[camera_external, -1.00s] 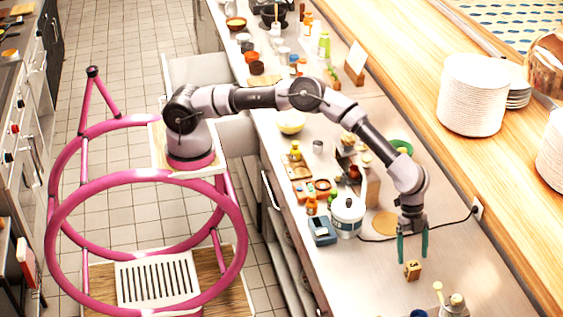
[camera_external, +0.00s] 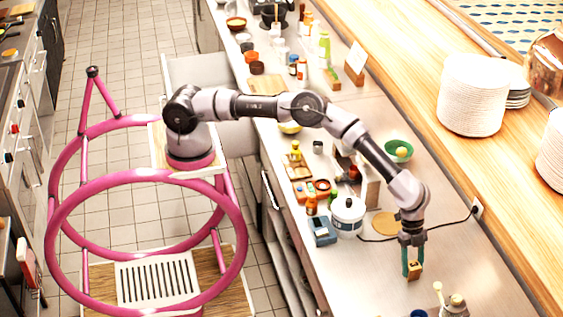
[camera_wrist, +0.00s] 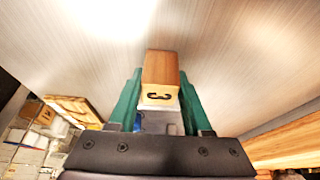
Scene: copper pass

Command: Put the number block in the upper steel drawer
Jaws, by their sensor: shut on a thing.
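The number block (camera_external: 414,272) is a small tan wooden cube near the front right of the steel counter. In the wrist view the block (camera_wrist: 160,72) shows a black numeral, seemingly a 3, on its near face. My gripper (camera_external: 413,266) points down with its green fingers on either side of the block, shut on it. The fingers (camera_wrist: 160,100) flank it in the wrist view. I cannot tell whether the block touches the counter. A pale steel drawer (camera_external: 195,70) stands pulled out from the counter's left side, partly hidden behind my arm.
A white tub (camera_external: 347,217) and a blue device (camera_external: 322,231) stand left of my gripper. A green bowl (camera_external: 398,150) is behind it. A bottle (camera_external: 455,306) stands at the front. Jars and boards crowd the counter's far part.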

